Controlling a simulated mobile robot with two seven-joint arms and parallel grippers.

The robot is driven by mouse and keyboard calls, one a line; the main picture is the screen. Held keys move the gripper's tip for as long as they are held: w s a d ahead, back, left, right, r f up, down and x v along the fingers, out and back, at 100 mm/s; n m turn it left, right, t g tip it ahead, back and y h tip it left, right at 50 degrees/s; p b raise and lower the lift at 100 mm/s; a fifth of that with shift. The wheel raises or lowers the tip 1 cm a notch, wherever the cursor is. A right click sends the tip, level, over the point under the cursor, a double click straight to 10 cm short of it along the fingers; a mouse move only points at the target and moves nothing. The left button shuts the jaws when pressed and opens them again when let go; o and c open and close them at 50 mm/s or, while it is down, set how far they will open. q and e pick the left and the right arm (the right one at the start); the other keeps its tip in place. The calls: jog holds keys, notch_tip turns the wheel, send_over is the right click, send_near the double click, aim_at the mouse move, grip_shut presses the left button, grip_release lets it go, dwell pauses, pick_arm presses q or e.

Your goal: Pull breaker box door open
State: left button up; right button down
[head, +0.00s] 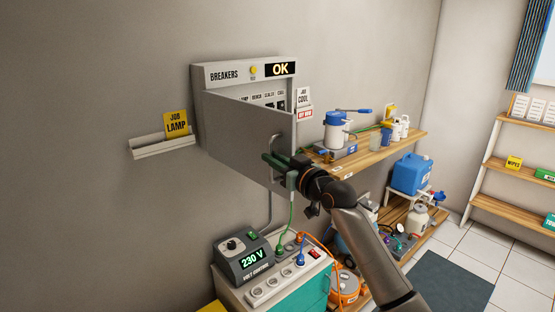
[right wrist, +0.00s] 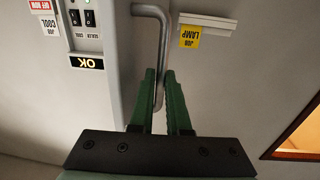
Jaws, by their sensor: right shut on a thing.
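The grey breaker box (head: 215,74) hangs on the wall, with a lit OK display at its top. Its door (head: 232,124) stands partly open, swung out from its left side, and part of the breaker row shows behind it. The bent metal handle (head: 277,140) is near the door's free edge; it also shows in the right wrist view (right wrist: 163,40). My right gripper (head: 272,160) has its green fingers shut around the handle; they also show in the right wrist view (right wrist: 161,88). My left gripper is not in view.
A wall ledge with a yellow JOB LAMP card (head: 176,123) is left of the box. A 230 V volt control unit (head: 243,259) and a socket strip (head: 287,275) sit below. A wooden shelf (head: 375,153) with bottles is to the right. The wall left of the door is mostly clear.

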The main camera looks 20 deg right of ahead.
jog(key=shift+a+r, duration=0.1)
jog(key=shift+r, duration=0.25)
jog(key=c, duration=1.3)
grip_release()
jog(key=shift+o, duration=1.4)
jog(key=shift+w+a+f, duration=0.1)
jog(key=shift+f, duration=0.1)
jog(key=shift+o, duration=0.7)
jog(key=shift+f, duration=0.1)
jog(key=b+v, duration=0.2)
jog(key=v, duration=1)
jog(key=shift+s, duration=0.3)
